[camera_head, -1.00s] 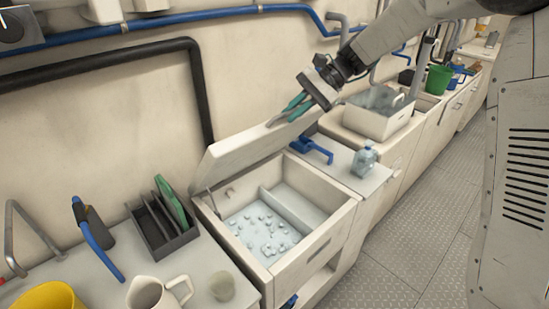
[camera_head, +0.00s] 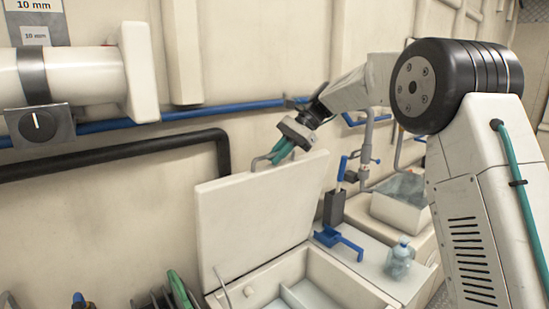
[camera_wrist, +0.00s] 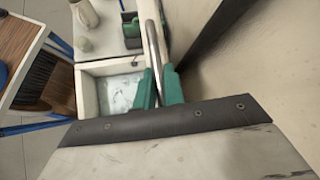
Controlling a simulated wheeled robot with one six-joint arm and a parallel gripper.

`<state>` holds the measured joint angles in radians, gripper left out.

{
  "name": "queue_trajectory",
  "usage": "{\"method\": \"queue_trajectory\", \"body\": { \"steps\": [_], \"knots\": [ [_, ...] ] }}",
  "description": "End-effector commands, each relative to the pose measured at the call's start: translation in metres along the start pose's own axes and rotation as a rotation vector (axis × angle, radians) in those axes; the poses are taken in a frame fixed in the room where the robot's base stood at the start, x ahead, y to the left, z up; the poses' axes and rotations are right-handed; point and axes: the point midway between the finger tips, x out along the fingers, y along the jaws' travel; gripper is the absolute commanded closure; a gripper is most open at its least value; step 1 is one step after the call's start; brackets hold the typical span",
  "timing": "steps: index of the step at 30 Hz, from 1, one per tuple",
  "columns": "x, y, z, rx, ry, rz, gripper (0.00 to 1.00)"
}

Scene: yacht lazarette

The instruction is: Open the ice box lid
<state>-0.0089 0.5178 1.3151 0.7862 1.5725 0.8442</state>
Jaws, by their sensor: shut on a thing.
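The ice box lid (camera_head: 258,212) is a cream panel, swung up and standing steeply above its box in the head view. The ice box (camera_head: 318,277) shows below it, cut off by the bottom edge. My gripper (camera_head: 283,150), with green fingers, is at the lid's upper edge, shut on the metal lid handle (camera_head: 261,161). In the wrist view the two green fingers (camera_wrist: 159,82) close around the handle bar (camera_wrist: 153,48). The box's open interior with pale ice (camera_wrist: 118,92) shows beyond them.
A sink basin (camera_head: 398,205) lies beyond. The wall with a black pipe (camera_head: 120,152) and blue pipe (camera_head: 195,114) is behind the lid.

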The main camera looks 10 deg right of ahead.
Motion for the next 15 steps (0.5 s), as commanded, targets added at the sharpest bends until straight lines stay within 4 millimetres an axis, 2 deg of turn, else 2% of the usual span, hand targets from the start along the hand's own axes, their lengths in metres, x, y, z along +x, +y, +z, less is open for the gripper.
{"method": "queue_trajectory", "body": {
  "steps": [9, 10, 11, 12, 15],
  "knots": [
    [0.011, -0.007, 0.009, -0.012, 0.002, 0.009, 1.00],
    [0.012, -0.007, 0.010, -0.013, 0.001, 0.010, 0.81],
    [0.013, -0.008, 0.011, -0.014, 0.000, 0.011, 0.72],
    [0.014, -0.008, 0.012, -0.016, -0.001, 0.013, 0.67],
    [0.016, -0.009, 0.013, -0.017, -0.003, 0.015, 0.67]
  ]
}}
